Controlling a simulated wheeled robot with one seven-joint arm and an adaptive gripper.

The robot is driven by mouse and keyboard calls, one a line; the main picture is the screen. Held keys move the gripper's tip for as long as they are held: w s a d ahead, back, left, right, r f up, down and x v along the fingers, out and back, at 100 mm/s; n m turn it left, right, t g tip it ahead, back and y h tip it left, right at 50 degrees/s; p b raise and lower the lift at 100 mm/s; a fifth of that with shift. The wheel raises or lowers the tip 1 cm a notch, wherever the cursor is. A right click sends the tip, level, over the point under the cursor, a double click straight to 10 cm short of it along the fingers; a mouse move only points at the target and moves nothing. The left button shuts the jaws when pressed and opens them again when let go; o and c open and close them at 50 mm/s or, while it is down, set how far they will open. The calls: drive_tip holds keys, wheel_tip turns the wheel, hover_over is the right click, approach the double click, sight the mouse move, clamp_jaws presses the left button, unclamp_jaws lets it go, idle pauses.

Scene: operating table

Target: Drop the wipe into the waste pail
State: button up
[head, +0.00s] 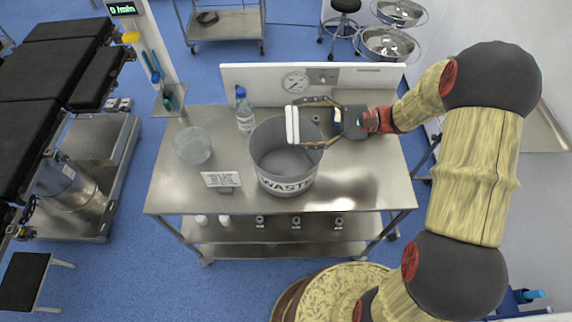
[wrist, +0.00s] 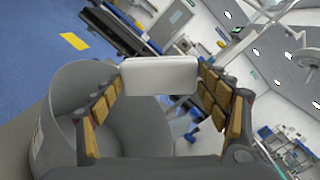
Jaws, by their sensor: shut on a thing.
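The waste pail (head: 284,183) is a grey open bucket lettered "WASTE" on the steel cart. It also shows in the wrist view (wrist: 66,110), below and left of my fingers. The wipe (head: 292,124) is a white flat piece. In the wrist view the wipe (wrist: 160,75) is pinched between the padded fingertips. My gripper (head: 300,122) is shut on it and comes in from the right. In the head view the wipe overlaps the pail's opening near its back rim. Its exact height above the rim cannot be told.
On the steel cart top (head: 365,185) stand a clear container (head: 193,146), a blue-capped bottle (head: 244,112) and a small sign (head: 221,180), all left of the pail. A white back panel (head: 250,82) with a gauge (head: 296,82) rises behind. The cart's right side is clear.

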wheel_tip(320, 180, down, 2)
drive_tip(key=shift+f+b, duration=0.1)
drive_tip(key=shift+b, duration=0.5)
drive_tip(key=o, duration=1.1)
drive_tip(key=d, duration=1.2)
drive_tip(key=shift+w, duration=0.15)
